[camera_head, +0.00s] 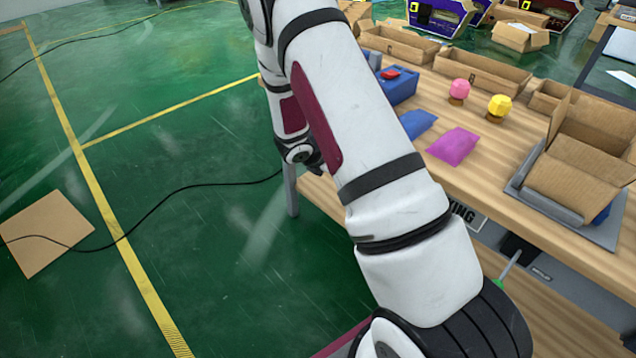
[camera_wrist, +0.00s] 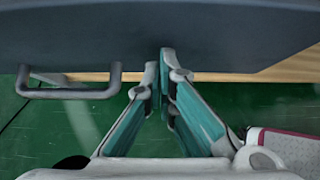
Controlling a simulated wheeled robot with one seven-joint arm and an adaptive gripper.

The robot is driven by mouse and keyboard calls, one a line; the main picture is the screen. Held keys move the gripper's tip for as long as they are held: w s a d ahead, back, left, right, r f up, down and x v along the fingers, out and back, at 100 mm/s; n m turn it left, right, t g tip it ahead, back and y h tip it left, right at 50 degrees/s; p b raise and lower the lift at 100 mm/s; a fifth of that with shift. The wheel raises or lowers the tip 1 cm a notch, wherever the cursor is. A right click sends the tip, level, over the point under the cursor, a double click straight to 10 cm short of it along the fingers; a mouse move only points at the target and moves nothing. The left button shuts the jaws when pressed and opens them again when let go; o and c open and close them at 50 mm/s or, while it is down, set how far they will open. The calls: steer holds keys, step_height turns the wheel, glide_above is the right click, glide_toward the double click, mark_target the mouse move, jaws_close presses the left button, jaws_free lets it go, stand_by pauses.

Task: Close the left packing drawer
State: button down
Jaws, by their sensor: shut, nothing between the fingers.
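A dark grey-blue drawer front (camera_wrist: 240,40) spans the top of the wrist view. A grey bar handle (camera_wrist: 70,90) sticks out from it at the left. My gripper (camera_wrist: 166,62) is shut and empty, its teal fingers pointing at this front to the right of the handle. The fingertips reach its lower edge; I cannot tell whether they touch. In the head view my arm covers the left part of the bench front, hiding the gripper and the left drawer. How far the drawer stands out cannot be seen.
The wooden packing bench (camera_head: 475,165) holds a magenta pouch (camera_head: 453,147), a blue pouch (camera_head: 417,124), pink (camera_head: 459,89) and yellow (camera_head: 499,104) bottles, and an open carton (camera_head: 580,170) on a grey tray. Green floor at left is mostly free, with a cardboard sheet (camera_head: 45,232) and a cable.

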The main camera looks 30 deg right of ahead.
steer(key=shift+w+d+b, duration=0.2)
steer(key=shift+w+d, duration=0.05)
steer(key=shift+d, duration=1.05)
steer(key=shift+w+d+b, duration=0.15)
steer(key=shift+w+d, duration=0.1)
steer(key=shift+d, duration=1.05)
steer(key=shift+d, duration=0.1)
steer(key=shift+a, duration=0.35)
steer(key=a+f+p+v, duration=0.2)
steer(key=v, duration=1)
steer(key=shift+s+a+r, duration=0.25)
